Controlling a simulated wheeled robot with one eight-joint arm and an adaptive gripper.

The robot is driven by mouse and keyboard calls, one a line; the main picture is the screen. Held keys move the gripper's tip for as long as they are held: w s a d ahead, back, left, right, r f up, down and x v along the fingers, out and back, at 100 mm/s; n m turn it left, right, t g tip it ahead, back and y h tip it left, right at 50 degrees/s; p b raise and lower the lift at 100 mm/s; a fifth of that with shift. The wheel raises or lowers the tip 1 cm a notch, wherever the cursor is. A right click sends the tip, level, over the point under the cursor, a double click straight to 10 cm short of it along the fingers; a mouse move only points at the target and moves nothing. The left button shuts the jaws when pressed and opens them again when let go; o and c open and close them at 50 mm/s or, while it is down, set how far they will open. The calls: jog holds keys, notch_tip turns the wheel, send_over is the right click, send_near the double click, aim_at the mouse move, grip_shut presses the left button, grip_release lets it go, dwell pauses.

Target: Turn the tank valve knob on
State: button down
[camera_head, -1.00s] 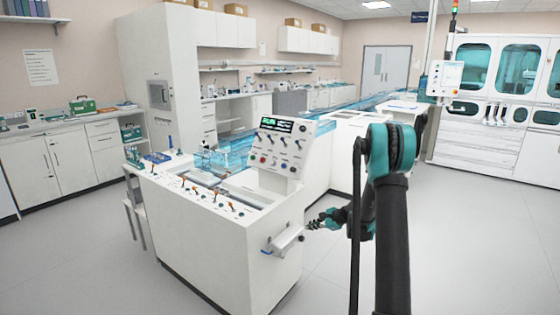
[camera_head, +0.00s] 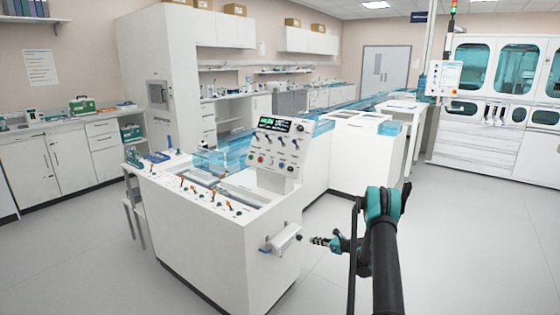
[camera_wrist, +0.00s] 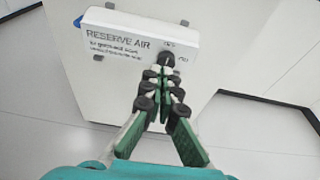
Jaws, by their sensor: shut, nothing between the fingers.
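A white box labelled RESERVE AIR (camera_wrist: 125,38) is mounted on the side of the white console; in the head view the box (camera_head: 284,238) juts from the lower right face. A small dark round knob (camera_wrist: 167,59) sits at the box's right front corner, with small markings beside it. My gripper (camera_wrist: 163,71) is shut and empty, its tips pointing at the knob and partly covering its lower edge. In the head view my gripper (camera_head: 313,240) is just right of the box, with a small gap. Contact with the knob cannot be told.
The console (camera_head: 220,245) has a sloped panel with a green display (camera_head: 275,124) and several orange-handled switches on top. A blue part (camera_wrist: 79,21) shows at the box's left end. The grey floor (camera_head: 470,230) right of the console is clear.

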aim_at(299, 238)
jog(key=shift+r+x, duration=0.25)
jog(key=shift+x, duration=0.9)
jog(key=shift+r+x, duration=0.25)
jog(key=shift+x, duration=0.85)
jog(key=shift+r+x, duration=0.25)
jog(key=shift+x, duration=0.9)
jog(key=shift+w+a, duration=0.1)
jog(key=shift+a, duration=0.05)
jog(key=shift+f, duration=0.1)
jog(key=shift+w+d, duration=0.25)
jog(key=shift+w, duration=0.1)
jog(key=shift+w+d, duration=0.15)
jog(key=shift+w, duration=0.15)
jog(key=shift+w+d, duration=0.3)
jog(key=shift+w, duration=0.05)
